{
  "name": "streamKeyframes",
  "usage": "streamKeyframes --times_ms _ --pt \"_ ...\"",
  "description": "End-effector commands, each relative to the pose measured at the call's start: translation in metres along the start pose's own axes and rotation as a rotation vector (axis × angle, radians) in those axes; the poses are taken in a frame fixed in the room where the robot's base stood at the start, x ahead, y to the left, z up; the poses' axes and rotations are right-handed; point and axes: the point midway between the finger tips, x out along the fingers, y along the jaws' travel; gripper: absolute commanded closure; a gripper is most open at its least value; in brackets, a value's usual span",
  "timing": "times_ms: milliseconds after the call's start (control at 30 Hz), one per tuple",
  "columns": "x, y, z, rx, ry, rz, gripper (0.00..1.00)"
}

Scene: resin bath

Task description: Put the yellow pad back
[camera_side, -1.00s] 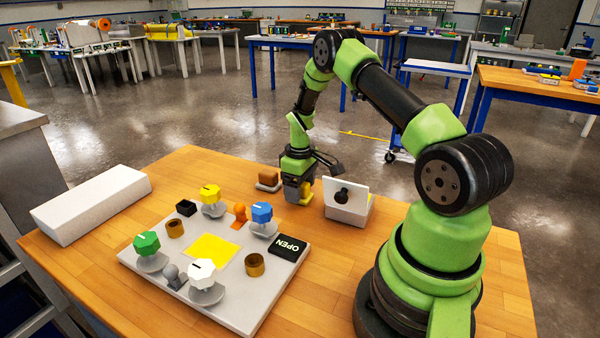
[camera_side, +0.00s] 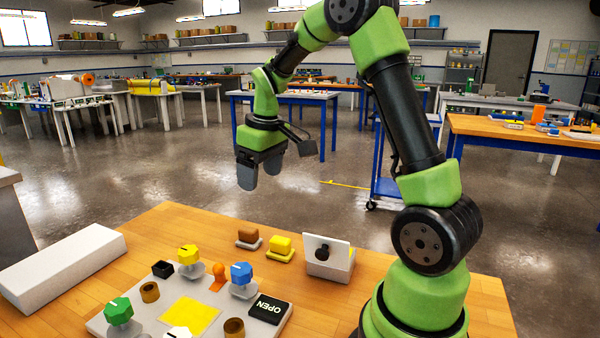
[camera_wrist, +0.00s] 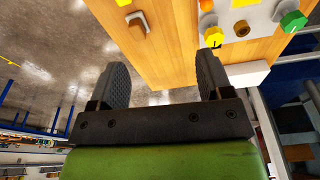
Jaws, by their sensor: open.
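The yellow pad (camera_side: 281,243), a small block, sits upright on a small pale-yellow base (camera_side: 279,256) on the wooden table, between a brown block and a white box. Only its edge shows at the top of the wrist view (camera_wrist: 123,2). My gripper (camera_side: 257,180) is raised well above the table and apart from the pad. Its two dark fingers are spread, and nothing is between them in the wrist view (camera_wrist: 162,75).
A brown block (camera_side: 248,235) on a base stands left of the pad. A white box (camera_side: 330,268) with an upright panel stands right. A long white block (camera_side: 62,268) lies left.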

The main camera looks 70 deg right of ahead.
Motion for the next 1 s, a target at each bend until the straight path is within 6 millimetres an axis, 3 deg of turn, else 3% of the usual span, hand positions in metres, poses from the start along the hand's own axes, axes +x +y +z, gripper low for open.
streamKeyframes --times_ms 33,200,400,633,1000 --pt "-0.023 -0.02 0.005 0.012 0.048 -0.002 0.27" --pt "-0.076 -0.075 0.039 0.093 0.183 -0.051 0.27" --pt "-0.111 -0.122 0.098 0.183 0.319 -0.159 0.27" --pt "-0.118 -0.145 0.147 0.255 0.397 -0.275 0.27" --pt "-0.117 -0.148 0.157 0.275 0.407 -0.303 0.27"
